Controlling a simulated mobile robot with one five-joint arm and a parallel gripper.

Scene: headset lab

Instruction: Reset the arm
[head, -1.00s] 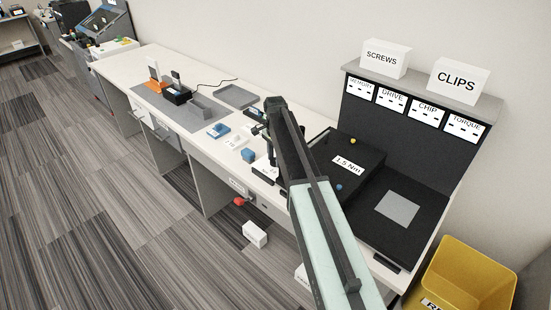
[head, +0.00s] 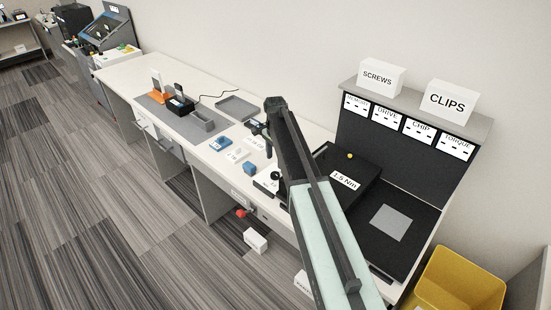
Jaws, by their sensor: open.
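My arm (head: 318,190) reaches up from the bottom of the head view over the long white workbench, with its black elbow near the middle. My gripper (head: 262,137) is partly hidden behind the arm's black link, pointing down beside the bench items. It is open, and I see nothing held in it. The fingertips are small and hard to make out.
A black torque station labelled 1.5 Nm (head: 345,180) stands just right of my arm. Blue blocks (head: 220,144) and a grey tray (head: 238,107) lie on the bench. A yellow bin (head: 462,275) is at lower right. A white box (head: 255,240) lies on the floor. Open floor is left.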

